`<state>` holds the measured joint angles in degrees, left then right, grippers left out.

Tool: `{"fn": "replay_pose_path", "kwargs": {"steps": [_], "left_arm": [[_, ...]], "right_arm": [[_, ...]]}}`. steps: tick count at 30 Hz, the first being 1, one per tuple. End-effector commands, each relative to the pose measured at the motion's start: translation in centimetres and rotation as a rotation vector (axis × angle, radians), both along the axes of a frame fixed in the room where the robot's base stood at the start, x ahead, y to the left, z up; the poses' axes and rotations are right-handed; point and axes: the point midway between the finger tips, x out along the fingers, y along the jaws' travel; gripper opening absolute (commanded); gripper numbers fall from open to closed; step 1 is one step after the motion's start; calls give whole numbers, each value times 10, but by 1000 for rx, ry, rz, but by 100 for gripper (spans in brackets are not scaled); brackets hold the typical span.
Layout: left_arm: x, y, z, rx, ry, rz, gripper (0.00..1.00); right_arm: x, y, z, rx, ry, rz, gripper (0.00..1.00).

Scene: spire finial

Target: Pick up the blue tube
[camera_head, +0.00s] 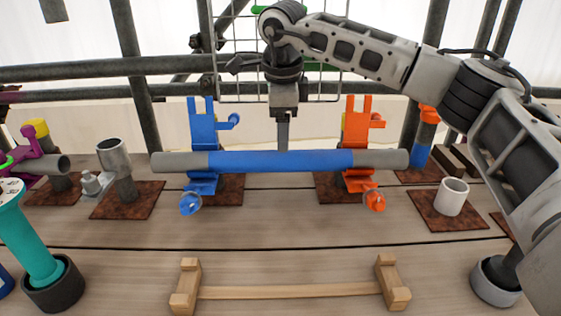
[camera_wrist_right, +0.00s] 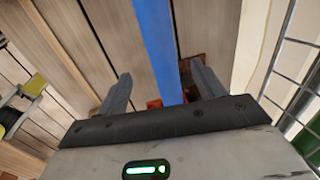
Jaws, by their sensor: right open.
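The blue tube (camera_head: 282,161), with grey ends, lies level across a blue stand (camera_head: 203,130) and an orange stand (camera_head: 357,130). My right gripper (camera_head: 283,145) points down at the tube's middle, from above and slightly behind in the head view; the tube covers its lower tips. In the right wrist view the blue tube (camera_wrist_right: 158,40) runs through the gap between the open fingers of my right gripper (camera_wrist_right: 160,74), nearer the right finger. No finger visibly presses on it. I cannot tell how deep it sits between them. My left gripper is not in view.
A wooden rack (camera_head: 290,291) stands in front on the plank deck. A grey tube-shaped fitting (camera_head: 115,160) is at left and a white cup (camera_head: 452,197) at right. A teal cylinder (camera_head: 35,245) stands at front left. Scaffold poles (camera_head: 100,69) and wire mesh are behind.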

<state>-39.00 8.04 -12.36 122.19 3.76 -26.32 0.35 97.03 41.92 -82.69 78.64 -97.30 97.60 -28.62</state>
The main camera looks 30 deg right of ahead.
Motion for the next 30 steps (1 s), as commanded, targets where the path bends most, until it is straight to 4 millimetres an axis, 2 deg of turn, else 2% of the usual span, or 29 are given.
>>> {"fn": "replay_pose_path", "kwargs": {"steps": [3, 11, 18, 22, 28, 29, 30], "left_arm": [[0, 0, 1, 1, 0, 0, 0], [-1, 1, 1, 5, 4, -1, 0], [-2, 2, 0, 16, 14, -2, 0], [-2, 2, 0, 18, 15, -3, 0], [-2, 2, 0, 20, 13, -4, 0], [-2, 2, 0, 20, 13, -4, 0], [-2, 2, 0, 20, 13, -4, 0]], "right_arm": [[3, -2, -19, 1, 2, 0, 69], [6, -4, -37, 0, 1, 0, 69], [11, -8, -72, 1, 3, -1, 69], [13, -8, -81, 1, 0, 0, 69], [13, -8, -82, 1, 0, 0, 69], [13, -8, -81, 1, 0, 0, 63], [13, -8, -81, 1, 0, 0, 52]]}}
